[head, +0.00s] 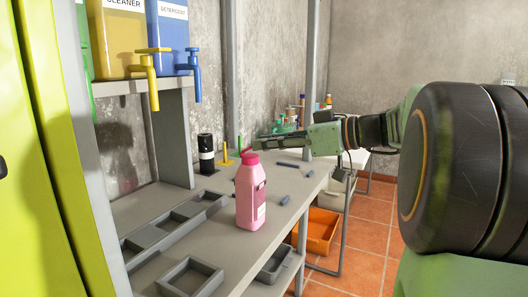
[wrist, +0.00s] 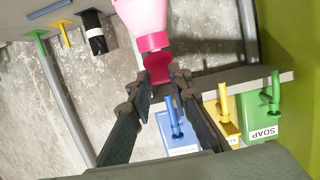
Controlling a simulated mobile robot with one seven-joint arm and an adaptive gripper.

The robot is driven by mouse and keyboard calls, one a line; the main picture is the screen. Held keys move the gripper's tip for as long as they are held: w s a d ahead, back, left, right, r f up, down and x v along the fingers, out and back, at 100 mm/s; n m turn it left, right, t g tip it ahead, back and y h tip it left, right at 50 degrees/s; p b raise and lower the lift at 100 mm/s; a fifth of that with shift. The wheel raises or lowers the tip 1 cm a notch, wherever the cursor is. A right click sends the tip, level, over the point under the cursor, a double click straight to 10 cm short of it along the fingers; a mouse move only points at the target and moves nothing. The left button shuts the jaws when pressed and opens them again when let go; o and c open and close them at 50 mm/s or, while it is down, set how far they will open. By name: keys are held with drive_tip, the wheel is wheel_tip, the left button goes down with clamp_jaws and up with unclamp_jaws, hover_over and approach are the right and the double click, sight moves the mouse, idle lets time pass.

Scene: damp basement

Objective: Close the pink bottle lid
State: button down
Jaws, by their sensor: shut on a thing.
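In the wrist view the bottle (wrist: 141,14) appears upside down, cut off by the top edge. Its deeper pink lid (wrist: 157,68) extends from the collar at the neck, between my fingertips. My gripper (head: 256,146) reaches in from the right, level with the top of the bottle. In the wrist view my gripper (wrist: 157,80) has its fingertips on either side of the lid, shut on it. The exact contact is partly hidden by the fingers.
A grey divided tray (head: 168,232) and a small square tray (head: 190,278) lie left of the bottle. A black-and-white cylinder (head: 206,155) stands behind. Cleaner and detergent dispensers with a yellow tap (head: 148,78) and blue tap (head: 192,72) overhang at upper left.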

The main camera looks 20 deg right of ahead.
drive_tip(key=shift+s+d+f+t+y, duration=0.15)
drive_tip(key=shift+d+f+t+y, duration=0.05)
drive_tip(key=shift+f+t+y, duration=1)
drive_tip(key=shift+s+d+f+t+y, duration=0.15)
drive_tip(key=shift+f+t+y, duration=0.95)
drive_tip(key=shift+y, duration=0.1)
drive_tip(key=c, duration=1.8)
unclamp_jaws()
drive_tip(key=shift+o, duration=0.2)
drive_tip(key=v, duration=1.2)
